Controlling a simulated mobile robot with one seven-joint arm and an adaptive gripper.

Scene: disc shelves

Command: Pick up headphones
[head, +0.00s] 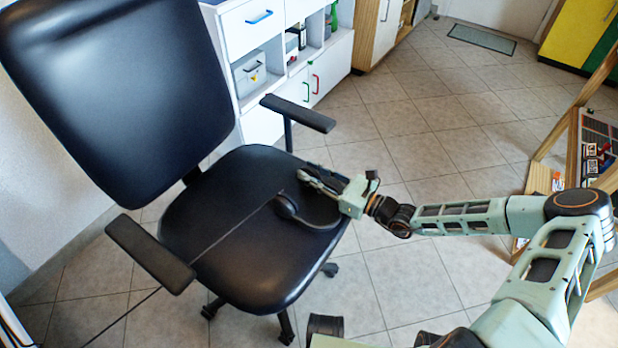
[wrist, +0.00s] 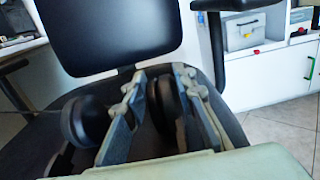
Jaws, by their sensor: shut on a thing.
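The black headphones (head: 287,207) are at the right part of the black office chair's seat (head: 218,229), with a cable running left across the seat. My gripper (head: 306,176) reaches in from the right, over the seat's right edge, and is shut on the headphones. In the wrist view, one round ear cup (wrist: 85,121) is left of the fingers, and a dark padded part (wrist: 163,105) shows between the fingers. The headband is mostly hidden by my gripper. I cannot tell whether the headphones still touch the seat.
The chair's armrests (head: 150,252) (head: 298,113) flank the seat, and its backrest (head: 118,95) rises behind. A white cabinet (head: 262,62) stands behind the chair. A wooden shelf (head: 574,135) is at the right. The tiled floor between is clear.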

